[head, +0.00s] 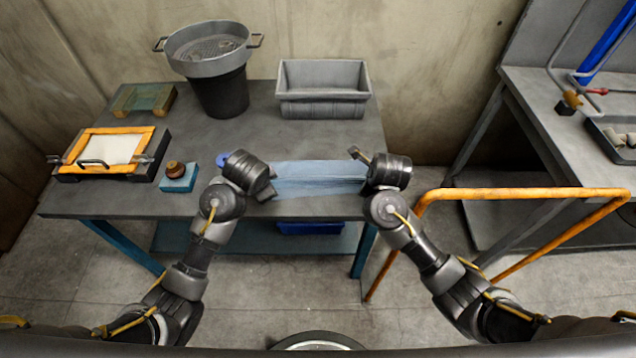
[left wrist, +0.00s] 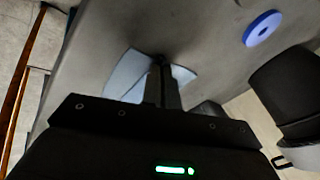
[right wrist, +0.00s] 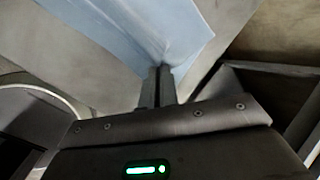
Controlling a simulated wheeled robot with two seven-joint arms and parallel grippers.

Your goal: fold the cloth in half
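The light blue cloth (head: 318,178) lies near the front edge of the table between my two grippers. It also shows in the left wrist view (left wrist: 126,74) and the right wrist view (right wrist: 130,28). My left gripper (head: 268,187) is at the cloth's left end; its fingers (left wrist: 161,72) are together with cloth on both sides of the tips. My right gripper (head: 358,155) is at the right end; its fingers (right wrist: 158,76) are together where the cloth creases. Both look shut on the cloth, though the pinched parts are hidden by the fingers.
A blue ring (head: 221,160) lies beside my left gripper. A wooden-knobbed blue block (head: 178,182) and an orange frame (head: 137,134) are at the left. A black bucket with a sieve (head: 220,92) and grey bin (head: 322,80) stand behind. An orange rail (head: 520,193) is right of the table.

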